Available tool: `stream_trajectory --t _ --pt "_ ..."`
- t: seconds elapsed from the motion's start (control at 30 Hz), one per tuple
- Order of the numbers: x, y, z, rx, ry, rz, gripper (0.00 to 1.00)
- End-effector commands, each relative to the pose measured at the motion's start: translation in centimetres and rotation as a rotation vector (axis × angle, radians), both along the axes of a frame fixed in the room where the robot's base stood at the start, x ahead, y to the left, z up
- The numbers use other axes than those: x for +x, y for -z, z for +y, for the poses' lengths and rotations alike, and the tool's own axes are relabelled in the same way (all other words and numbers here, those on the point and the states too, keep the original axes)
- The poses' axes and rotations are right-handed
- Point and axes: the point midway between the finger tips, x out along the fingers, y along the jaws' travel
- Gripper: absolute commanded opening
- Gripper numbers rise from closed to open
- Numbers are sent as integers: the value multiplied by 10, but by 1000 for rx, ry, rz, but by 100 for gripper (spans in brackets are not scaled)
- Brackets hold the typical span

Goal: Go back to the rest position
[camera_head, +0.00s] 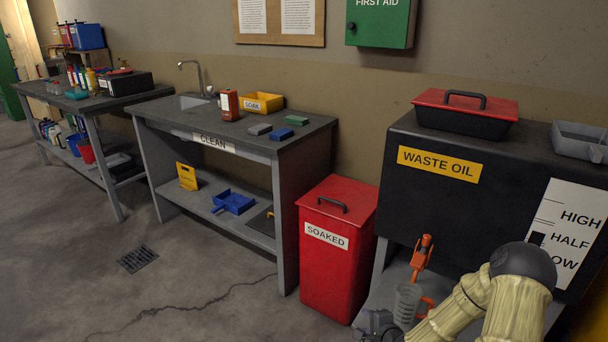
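My cream arm with a dark round joint reaches in from the bottom right corner. The grey end of my gripper (378,327) shows at the bottom edge, low in front of the waste oil stand. Its fingers are cut off or too small to make out, so I cannot tell whether it is open or shut. A clear jug (407,303) with an orange handle stands under the orange tap (421,254), just behind my gripper and arm. I cannot tell whether my gripper touches it.
The black waste oil tank (425,210) carries a red-lidded box (465,112) and a grey tray (580,141). A red "SOAKED" bin (335,265) stands left of it. The "CLEAN" bench (160,118) and another bench are further left.

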Motion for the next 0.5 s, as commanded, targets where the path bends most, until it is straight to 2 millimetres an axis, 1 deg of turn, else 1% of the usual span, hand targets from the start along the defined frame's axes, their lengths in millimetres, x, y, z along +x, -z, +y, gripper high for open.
stream_trajectory --t 0.03,0.2,0.37,0.5 --pt "-4 -8 4 -79 -65 21 40" --pt "-24 -30 9 -324 -269 100 40" --pt "-48 -57 11 -528 -445 170 40" --pt "-70 -84 11 -682 -588 224 40"
